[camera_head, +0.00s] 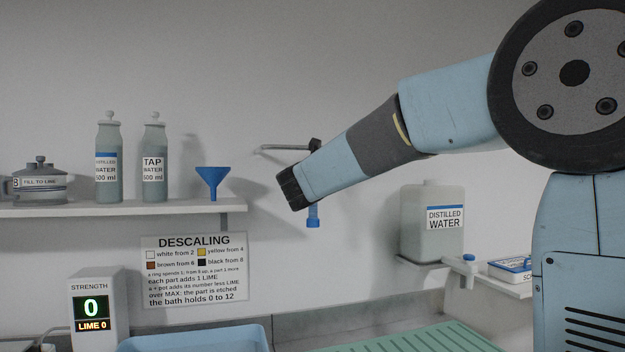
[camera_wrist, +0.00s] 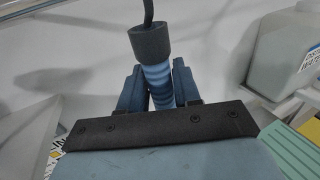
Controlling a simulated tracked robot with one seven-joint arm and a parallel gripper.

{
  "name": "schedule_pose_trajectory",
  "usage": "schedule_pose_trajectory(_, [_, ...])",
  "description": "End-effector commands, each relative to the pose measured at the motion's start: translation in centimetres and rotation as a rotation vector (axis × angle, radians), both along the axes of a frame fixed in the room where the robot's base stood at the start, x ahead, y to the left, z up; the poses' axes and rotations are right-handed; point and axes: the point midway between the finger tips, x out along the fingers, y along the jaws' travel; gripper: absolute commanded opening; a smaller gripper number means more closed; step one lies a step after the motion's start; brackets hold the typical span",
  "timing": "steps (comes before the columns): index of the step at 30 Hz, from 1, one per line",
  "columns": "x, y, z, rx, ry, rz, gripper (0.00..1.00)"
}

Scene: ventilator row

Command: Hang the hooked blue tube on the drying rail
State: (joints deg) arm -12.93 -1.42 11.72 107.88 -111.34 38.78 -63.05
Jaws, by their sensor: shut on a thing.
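The blue tube (camera_wrist: 157,80) stands between the two fingers of my gripper (camera_wrist: 158,88) in the wrist view. It has ribbed sides, a dark collar on top and a thin black hook rising out of the picture. In the head view my gripper (camera_head: 292,189) is in front of the wall, and the tube's blue lower end (camera_head: 313,216) hangs below it; its middle is hidden. A thin grey rail (camera_head: 285,148) shows just above my gripper, by a dark piece at its right end. I cannot tell whether the hook touches the rail.
A shelf (camera_head: 120,209) at left holds a pot, two bottles and a blue funnel (camera_head: 212,180). A distilled water jug (camera_head: 432,225) stands at right. Below are a strength display (camera_head: 97,305), a blue tray (camera_head: 195,340) and a green ribbed mat (camera_head: 420,340).

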Motion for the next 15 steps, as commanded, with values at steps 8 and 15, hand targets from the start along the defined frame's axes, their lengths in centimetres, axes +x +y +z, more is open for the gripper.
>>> schedule_pose_trajectory(8, [-0.01,-0.02,-0.22,0.001,-0.001,0.0,0.0])
schedule_pose_trajectory(15, [-0.01,-0.05,-0.23,0.001,0.0,-0.001,0.43])
